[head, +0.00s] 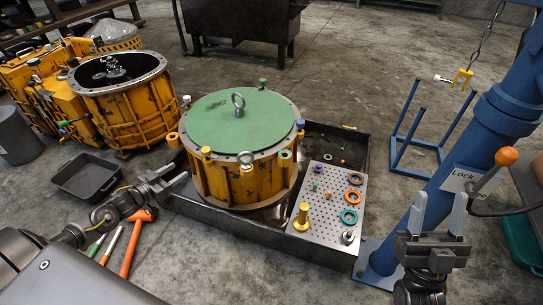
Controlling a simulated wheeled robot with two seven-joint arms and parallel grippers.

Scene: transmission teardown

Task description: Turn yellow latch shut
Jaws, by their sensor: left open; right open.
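A yellow latch (206,151) sits on the front-left rim of the yellow drum-shaped housing (240,185), under its green lid (237,115). The picture is too small to tell how the latch is turned. My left gripper (174,177) is open and empty, low and to the left of the housing, apart from the latch. My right gripper (438,213) is open and empty at the right, beside the blue post, far from the latch.
Other coloured latches ring the lid, including an orange one (173,137) and a blue one (299,124). An eyebolt (239,103) stands on the lid. A perforated plate (325,228) holds rings and small parts. A blue post (455,150) with a lever rises at the right.

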